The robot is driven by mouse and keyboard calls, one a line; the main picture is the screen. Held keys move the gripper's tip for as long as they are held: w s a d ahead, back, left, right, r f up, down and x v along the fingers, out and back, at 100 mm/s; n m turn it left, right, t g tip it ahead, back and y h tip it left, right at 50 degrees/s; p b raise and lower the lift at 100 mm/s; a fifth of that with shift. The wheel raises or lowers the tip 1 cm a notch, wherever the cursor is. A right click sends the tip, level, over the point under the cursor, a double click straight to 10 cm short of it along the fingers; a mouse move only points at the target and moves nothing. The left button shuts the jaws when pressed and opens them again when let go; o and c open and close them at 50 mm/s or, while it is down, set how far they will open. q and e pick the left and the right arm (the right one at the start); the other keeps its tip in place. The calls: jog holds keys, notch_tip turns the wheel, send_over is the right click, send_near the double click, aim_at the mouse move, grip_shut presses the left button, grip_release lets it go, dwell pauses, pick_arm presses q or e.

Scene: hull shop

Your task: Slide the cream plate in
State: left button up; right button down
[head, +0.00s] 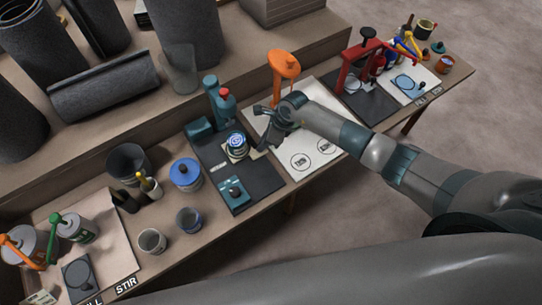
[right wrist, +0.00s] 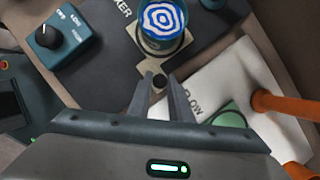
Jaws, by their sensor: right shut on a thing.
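The cream plate (right wrist: 147,62) lies at the dark shaker mat, under a can (right wrist: 162,22) with a blue and white swirl on top. In the head view the plate (head: 237,157) shows as a pale edge below the can (head: 236,141). My left gripper is not in view.
A teal dial box (right wrist: 62,36) is on the dark mat (head: 258,182). The white mat (head: 318,135) to the right has an orange stand (head: 284,66). A blue-lidded tin (head: 186,173) stands to the left.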

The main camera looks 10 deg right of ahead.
jog(key=shift+w+a+f+b, duration=0.1)
jog(key=shift+w+a+b, duration=0.1)
jog(key=shift+w+b, duration=0.25)
jog(key=shift+w+a+f+b, duration=0.1)
jog(key=shift+w+a+b, duration=0.1)
jog(key=shift+w, duration=0.4)
jog(key=shift+w+r, duration=0.15)
jog(key=shift+w, duration=0.05)
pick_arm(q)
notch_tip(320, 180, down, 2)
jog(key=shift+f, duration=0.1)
pick_arm(e)
jog(key=shift+r, duration=0.2)
jog(key=c, duration=1.6)
grip_release()
jog(key=shift+c, duration=0.2)
jog(key=shift+w+a+f, duration=0.1)
jog(key=shift+f, duration=0.05)
jog(key=shift+r, duration=0.2)
